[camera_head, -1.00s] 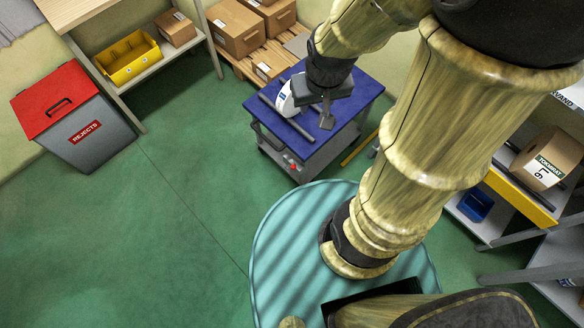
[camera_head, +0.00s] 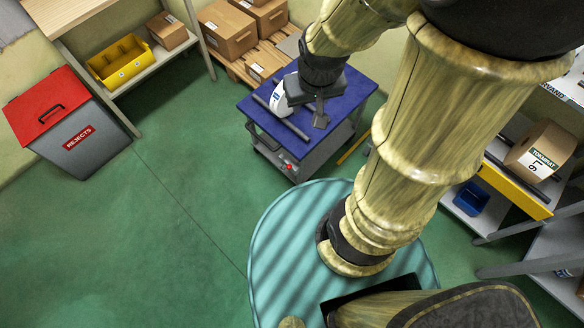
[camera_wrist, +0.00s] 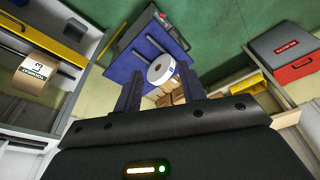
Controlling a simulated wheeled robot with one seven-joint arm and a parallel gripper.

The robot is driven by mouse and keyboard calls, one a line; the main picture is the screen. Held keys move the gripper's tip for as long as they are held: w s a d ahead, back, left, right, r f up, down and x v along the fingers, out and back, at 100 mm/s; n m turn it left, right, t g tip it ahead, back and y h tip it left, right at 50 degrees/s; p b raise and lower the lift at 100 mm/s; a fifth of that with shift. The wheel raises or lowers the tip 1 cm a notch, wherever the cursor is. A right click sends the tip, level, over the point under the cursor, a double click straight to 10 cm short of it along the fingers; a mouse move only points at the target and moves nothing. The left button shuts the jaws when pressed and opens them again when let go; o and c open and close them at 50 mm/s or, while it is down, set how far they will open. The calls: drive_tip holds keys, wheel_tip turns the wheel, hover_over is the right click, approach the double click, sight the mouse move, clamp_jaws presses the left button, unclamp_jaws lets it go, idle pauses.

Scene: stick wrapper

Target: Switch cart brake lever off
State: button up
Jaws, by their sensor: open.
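The cart has a blue top (camera_head: 335,112) and a grey body. A small red part (camera_head: 290,167), perhaps the brake lever, shows low at its front corner. A small red spot (camera_wrist: 162,14) also shows on the cart in the wrist view. My gripper (camera_head: 320,118) hangs over the cart top, apart from the red part. In the wrist view my gripper (camera_wrist: 160,88) has its fingers spread, with nothing held between them. A white roll (camera_head: 277,97) with a blue label is on the cart top, partly hidden behind my gripper. It also shows in the wrist view (camera_wrist: 160,70).
Dark bars (camera_head: 278,118) lie on the cart top. A red-lidded rejects bin (camera_head: 80,145) stands at left. Boxes (camera_head: 227,32) sit on a pallet behind the cart. A shelf with a yellow edge (camera_head: 515,190) stands at right. The green floor left of the cart is clear.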

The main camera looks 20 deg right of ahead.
drive_tip(key=shift+m+g, duration=0.4)
drive_tip(key=shift+g, duration=0.2)
drive_tip(key=f+b, duration=0.2)
drive_tip(key=f, duration=0.1)
drive_tip(key=f+b, duration=0.1)
drive_tip(key=f, duration=0.1)
drive_tip(key=shift+s+d+f, duration=0.1)
drive_tip(key=shift+s+d, duration=0.05)
drive_tip(key=shift+d, duration=0.2)
clamp_jaws()
wheel_tip(320, 180, down, 39)
drive_tip(key=s+m+g+y+b, duration=0.4)
drive_tip(key=m+y+b, duration=0.65)
drive_tip(key=b, duration=1.65)
drive_tip(key=w+d+f+m+t+y+b, duration=0.1)
drive_tip(key=w+d+f+m+t+b, duration=0.1)
drive_tip(key=f+m+t+b, duration=0.3)
drive_tip(key=w+d+f+m+t+y+b, duration=0.2)
drive_tip(key=w+d+f+m+t+b, duration=0.1)
drive_tip(key=f+t+b, duration=0.5)
drive_tip(key=w+d+f+m+t+y+b, duration=0.1)
drive_tip(key=w+d+f+m+t+b, duration=0.1)
drive_tip(key=d+f+m+t+b, duration=0.2)
wheel_tip(320, 180, down, 14)
drive_tip(key=m+t+b, duration=0.3)
drive_tip(key=b, duration=0.5)
drive_tip(key=shift+w+d+r+m+y, duration=0.15)
drive_tip(key=shift+w+d+m+y, duration=0.15)
drive_tip(key=shift+w+m+y, duration=0.1)
